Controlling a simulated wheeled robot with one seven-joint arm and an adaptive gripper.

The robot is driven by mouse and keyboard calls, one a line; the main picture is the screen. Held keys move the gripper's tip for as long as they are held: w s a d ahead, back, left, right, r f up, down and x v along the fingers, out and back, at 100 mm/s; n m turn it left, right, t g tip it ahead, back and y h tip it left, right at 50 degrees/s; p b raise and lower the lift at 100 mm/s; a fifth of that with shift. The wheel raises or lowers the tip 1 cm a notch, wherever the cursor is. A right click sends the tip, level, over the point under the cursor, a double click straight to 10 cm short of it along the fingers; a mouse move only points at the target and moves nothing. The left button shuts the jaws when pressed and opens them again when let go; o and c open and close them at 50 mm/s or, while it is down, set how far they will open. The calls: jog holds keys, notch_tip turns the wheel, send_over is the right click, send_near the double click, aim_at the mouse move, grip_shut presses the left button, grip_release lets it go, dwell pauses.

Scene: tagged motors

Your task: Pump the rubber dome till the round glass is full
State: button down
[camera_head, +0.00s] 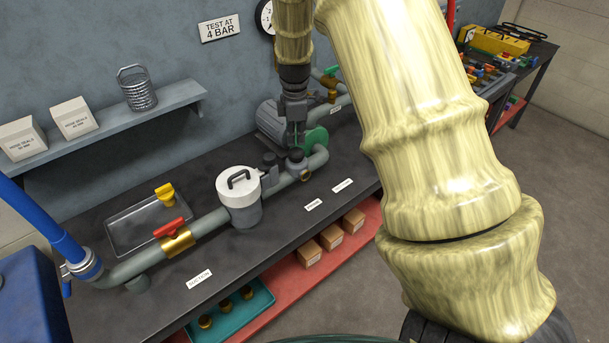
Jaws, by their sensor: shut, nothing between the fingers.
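My gripper (295,142) points down over the bench's pipework, with its fingers shut and empty. A small dark dome (297,156) on the grey pump body sits right under the fingertips and looks like the rubber dome. I cannot tell whether the fingertips touch it. A small round brass-rimmed fitting (305,175) on the side of the pipe just below may be the round glass. It is too small to show any liquid level.
A white-lidded strainer pot (240,188) stands left of the dome. A red-handled valve (172,232) and a grey tray (125,224) with a yellow piece are further left. A green disc (315,139) and a grey motor (268,123) are close behind my gripper.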

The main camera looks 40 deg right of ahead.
aim_at(296, 150)
jog(key=shift+f+b, duration=0.5)
jog(key=shift+f, duration=1.3)
notch_tip(296, 150, up, 4)
jog(key=p, duration=0.3)
jog(key=shift+f, duration=0.2)
jog(key=shift+f+b, duration=0.65)
jog(key=shift+f, duration=1.15)
dwell(0.4)
jog(key=shift+r+p, duration=1.45)
jog(key=shift+r, duration=0.4)
